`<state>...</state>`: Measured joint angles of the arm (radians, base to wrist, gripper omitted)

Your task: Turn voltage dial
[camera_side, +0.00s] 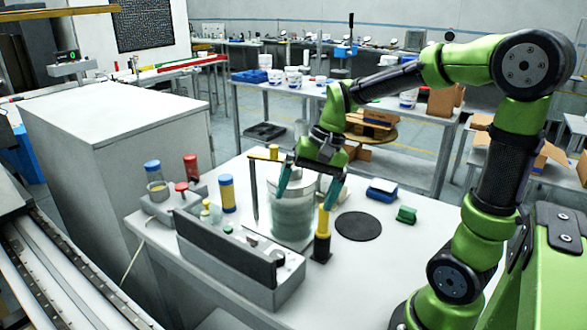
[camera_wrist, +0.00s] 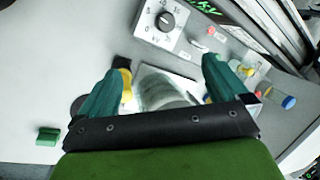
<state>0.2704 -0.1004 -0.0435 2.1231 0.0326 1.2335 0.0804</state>
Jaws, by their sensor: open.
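The voltage dial is a round black knob on a grey power unit (camera_side: 240,262). In the wrist view the dial (camera_wrist: 166,22) sits at the top, on a pale panel with a printed scale and numbers around it. In the side view the dial (camera_side: 278,257) shows at the right end of the unit. My gripper (camera_side: 309,192) is open, above a clear glass jar, behind the dial and apart from it. In the wrist view my gripper (camera_wrist: 163,72) shows two green fingers spread wide with nothing held between them. The dial is not covered.
The clear jar (camera_side: 292,218) stands beneath my gripper, with a yellow-and-black post (camera_side: 322,238) at its right. A black disc (camera_side: 358,226), a green block (camera_side: 407,215) and a blue box (camera_side: 381,190) lie farther right. A red knob (camera_wrist: 211,31) is near the dial.

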